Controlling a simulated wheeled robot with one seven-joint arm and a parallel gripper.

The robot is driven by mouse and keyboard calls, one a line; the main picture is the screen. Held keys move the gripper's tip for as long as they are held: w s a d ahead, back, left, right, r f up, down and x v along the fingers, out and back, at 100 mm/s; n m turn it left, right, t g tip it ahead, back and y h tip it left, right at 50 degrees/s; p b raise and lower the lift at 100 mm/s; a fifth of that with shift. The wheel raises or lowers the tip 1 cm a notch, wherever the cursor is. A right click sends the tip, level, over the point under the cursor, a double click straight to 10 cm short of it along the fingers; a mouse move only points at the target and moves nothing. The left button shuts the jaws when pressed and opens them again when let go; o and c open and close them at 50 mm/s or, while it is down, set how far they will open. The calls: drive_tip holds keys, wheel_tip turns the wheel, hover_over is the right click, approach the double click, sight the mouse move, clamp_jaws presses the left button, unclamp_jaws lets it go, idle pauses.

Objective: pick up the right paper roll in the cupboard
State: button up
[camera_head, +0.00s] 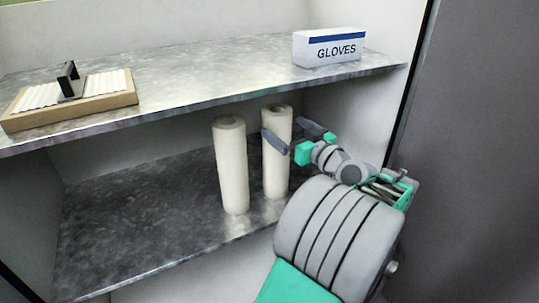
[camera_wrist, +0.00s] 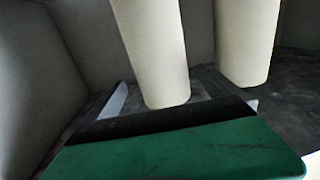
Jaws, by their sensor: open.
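The right paper roll (camera_head: 276,178) is a cream cylinder standing upright on the lower shelf of the cupboard. The left paper roll (camera_head: 231,170) stands upright beside it, with a gap between them. My gripper (camera_head: 282,128) is open at the upper part of the right roll, reaching in from the right. One finger overlaps the roll in the head view; the other is to its right. In the wrist view one roll (camera_wrist: 160,55) is ahead between the fingertips, and another roll (camera_wrist: 246,45) stands farther right. Contact cannot be told.
The upper shelf (camera_head: 200,75) runs just above the rolls and my gripper. It holds a gloves box (camera_head: 329,48) and a wooden tray (camera_head: 75,114) with a black handle. The lower shelf (camera_head: 130,215) is clear left of the rolls. The cupboard's side wall is at the right.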

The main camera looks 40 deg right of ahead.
drive_tip(key=w, duration=0.2)
drive_tip(key=w+b, duration=0.1)
drive_tip(key=w, duration=0.2)
drive_tip(key=w+d, duration=0.1)
drive_tip(key=w, duration=0.1)
drive_tip(key=shift+w+b, duration=0.15)
drive_tip(key=shift+b, duration=0.15)
drive_tip(key=c, duration=2.1)
drive_tip(key=shift+r, duration=0.1)
drive_tip(key=shift+c, duration=0.3)
